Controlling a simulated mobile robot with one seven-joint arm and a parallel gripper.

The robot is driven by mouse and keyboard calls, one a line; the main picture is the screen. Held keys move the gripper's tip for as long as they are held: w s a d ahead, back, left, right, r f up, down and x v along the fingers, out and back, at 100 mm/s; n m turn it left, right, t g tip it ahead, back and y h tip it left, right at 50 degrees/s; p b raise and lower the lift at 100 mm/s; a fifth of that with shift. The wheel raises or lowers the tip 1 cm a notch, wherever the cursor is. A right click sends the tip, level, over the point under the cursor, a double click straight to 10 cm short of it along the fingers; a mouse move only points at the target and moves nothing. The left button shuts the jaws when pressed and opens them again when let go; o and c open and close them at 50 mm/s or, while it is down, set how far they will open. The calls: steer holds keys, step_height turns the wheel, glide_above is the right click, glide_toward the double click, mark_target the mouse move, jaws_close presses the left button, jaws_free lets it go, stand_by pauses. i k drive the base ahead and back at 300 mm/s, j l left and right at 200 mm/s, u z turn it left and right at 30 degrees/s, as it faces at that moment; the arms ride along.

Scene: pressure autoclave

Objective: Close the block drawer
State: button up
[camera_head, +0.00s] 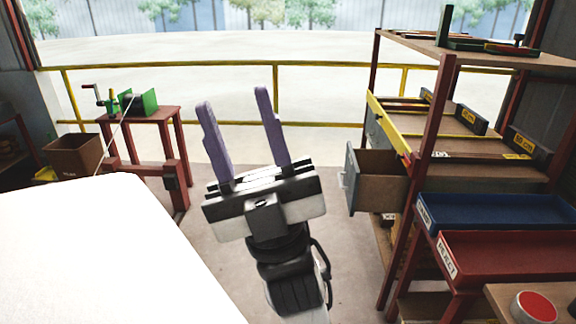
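A drawer (381,183) with a grey front and brown inner walls sticks out from the left side of the shelf rack at right. It stands open and looks empty from here. I take it for the block drawer; no label on it is legible. A small handle shows on its front. My gripper (234,97) is in the middle of the view, with two purple fingers pointing up and spread wide apart. It is open and empty. It is to the left of the drawer, apart from it, with a gap of floor between them in the picture.
The red-framed rack (433,135) has a yellow-edged shelf above the drawer. A blue tray (480,217) and a red tray (505,268) are at lower right. A red table (150,118) with a green device and a brown bin (75,156) are at left. A yellow railing (330,66) runs behind.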

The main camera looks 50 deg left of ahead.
mark_target(387, 192)
steer(key=j+u, duration=0.15)
steer(key=u, duration=0.95)
steer(key=i+j, duration=0.15)
steer(key=i, duration=0.35)
steer(key=i+j+z, duration=0.1)
steer(key=i, duration=0.4)
